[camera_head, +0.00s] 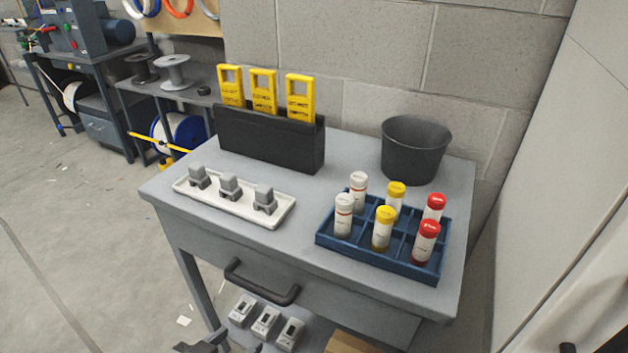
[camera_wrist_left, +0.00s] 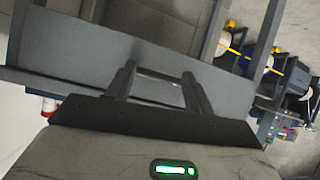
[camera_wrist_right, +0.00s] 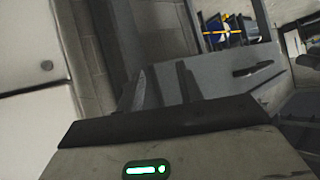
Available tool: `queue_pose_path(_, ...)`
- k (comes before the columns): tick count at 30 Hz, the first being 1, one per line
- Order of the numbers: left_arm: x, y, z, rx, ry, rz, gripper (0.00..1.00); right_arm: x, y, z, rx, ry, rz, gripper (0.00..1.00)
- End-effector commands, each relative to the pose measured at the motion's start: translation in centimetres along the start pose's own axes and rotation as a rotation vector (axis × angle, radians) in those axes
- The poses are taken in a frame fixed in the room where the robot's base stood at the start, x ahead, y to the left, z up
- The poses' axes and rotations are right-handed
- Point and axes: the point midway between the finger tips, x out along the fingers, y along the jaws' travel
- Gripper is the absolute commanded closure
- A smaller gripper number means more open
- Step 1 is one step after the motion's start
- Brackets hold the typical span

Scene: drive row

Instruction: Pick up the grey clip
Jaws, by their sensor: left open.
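Three grey clips stand in a row on a white tray (camera_head: 222,206) at the left of the grey bench top: a left one (camera_head: 199,178), a middle one (camera_head: 230,187) and a right one (camera_head: 265,199). They look alike. My left gripper (camera_head: 214,343) shows only partly at the bottom edge of the head view, in front of and below the bench top, away from the clips. In the left wrist view its fingers (camera_wrist_left: 158,90) are apart with nothing between them. In the right wrist view my right gripper's fingers (camera_wrist_right: 164,86) are apart and empty.
A black holder (camera_head: 268,143) with yellow tags stands behind the tray. A blue rack (camera_head: 380,262) with several capped tubes and a dark bin (camera_head: 414,150) stand to the right. The drawer handle (camera_head: 260,284) sticks out in front. White switch boxes (camera_head: 266,321) lie on the lower shelf.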

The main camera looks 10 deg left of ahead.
Motion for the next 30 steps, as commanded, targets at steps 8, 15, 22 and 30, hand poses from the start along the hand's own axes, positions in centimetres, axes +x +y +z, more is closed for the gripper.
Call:
queue_pose_path(8, -3.4, -4.5, -16.5, 0.104, 0.181, 0.035, 0.47, -0.9, 0.1, -0.4, -0.031, -0.033, 0.012, 0.64)
queue_pose_path(15, -4.0, -4.6, -20.8, 0.120, 0.223, 0.049, 0.47, -0.8, 0.4, -0.1, -0.049, -0.045, 0.016, 0.64)
queue_pose_path(22, 0.1, -4.3, -21.7, 0.118, 0.225, 0.049, 0.47, -0.8, 0.4, -0.5, -0.053, -0.040, 0.017, 0.64)
queue_pose_path(30, 4.8, -4.0, -22.6, 0.120, 0.222, 0.049, 0.47, -0.8, 0.4, -0.7, -0.055, -0.037, 0.018, 0.64)
